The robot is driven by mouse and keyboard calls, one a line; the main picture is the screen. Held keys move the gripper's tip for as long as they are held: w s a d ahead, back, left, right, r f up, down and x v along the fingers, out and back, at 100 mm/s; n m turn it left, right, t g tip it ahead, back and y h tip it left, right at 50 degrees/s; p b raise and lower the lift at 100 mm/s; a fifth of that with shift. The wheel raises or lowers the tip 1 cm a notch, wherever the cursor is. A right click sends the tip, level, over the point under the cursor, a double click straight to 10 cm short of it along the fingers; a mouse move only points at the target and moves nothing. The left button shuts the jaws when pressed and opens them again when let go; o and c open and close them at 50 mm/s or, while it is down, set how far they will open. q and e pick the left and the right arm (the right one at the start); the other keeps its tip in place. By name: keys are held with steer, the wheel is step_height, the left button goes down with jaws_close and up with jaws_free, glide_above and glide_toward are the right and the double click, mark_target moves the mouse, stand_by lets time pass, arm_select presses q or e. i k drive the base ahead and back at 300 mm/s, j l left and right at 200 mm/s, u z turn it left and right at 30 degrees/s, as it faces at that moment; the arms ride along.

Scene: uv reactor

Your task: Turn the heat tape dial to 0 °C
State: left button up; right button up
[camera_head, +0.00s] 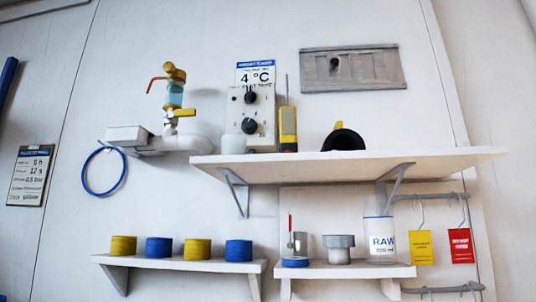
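A light grey control box (250,116) is on the wall above the upper shelf, with two black round knobs one above the other. The upper knob (250,97) sits just under a sign, and the lower knob (249,126) has small marks around it that are too small to read. The sign (256,74) has a blue header and reads 4 °C, with partly covered text below that seems to end in "TAPE". I cannot tell for sure which knob is the heat tape dial or where it points. Neither of my grippers is in view.
The upper shelf (440,160) juts out below the box. A white cup (233,145), a yellow handheld device (288,128) and a black item (344,139) stand on it. Lower shelves hold coloured caps (158,247) and a RAW bottle (380,238).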

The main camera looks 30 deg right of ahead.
mark_target(249, 126)
steer(key=k+l+z, duration=0.1)
steer(key=z, duration=0.75)
steer(key=j+z, duration=0.15)
steer(key=j, duration=0.75)
